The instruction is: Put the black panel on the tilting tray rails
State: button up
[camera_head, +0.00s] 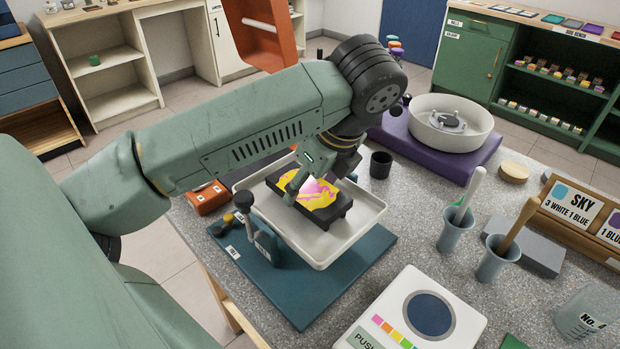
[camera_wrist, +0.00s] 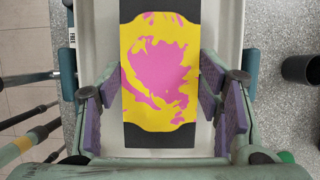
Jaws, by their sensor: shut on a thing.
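The black panel (camera_head: 318,213), with a yellow and pink paint pattern on top, lies roughly level over the cream tilting tray (camera_head: 365,222). It also shows in the wrist view (camera_wrist: 160,25), its long side running up the picture, over the pale tray (camera_wrist: 108,30). My gripper (camera_head: 308,186) is at the panel, shut on its sides. In the wrist view the purple-padded fingers (camera_wrist: 160,105) stand left and right of it. The rails under the panel are hidden, and I cannot tell whether the panel touches them.
The tray stands on a teal base (camera_head: 330,285) with a dark knob (camera_head: 243,199) at its left. A black cup (camera_head: 381,164) is close behind right. Two blue-grey cups (camera_head: 456,230) with handled tools and a white push-button device (camera_head: 400,325) are right and in front.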

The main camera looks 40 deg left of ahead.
jog(key=shift+s+d+r, duration=0.1)
jog(key=shift+f, duration=0.2)
jog(key=o, duration=1.2)
jog(key=shift+r, duration=0.1)
jog(key=shift+d+r, duration=0.1)
jog(key=shift+r, duration=0.4)
jog(key=p+v, duration=0.4)
jog(key=v, duration=0.7)
jog(key=shift+d, duration=0.15)
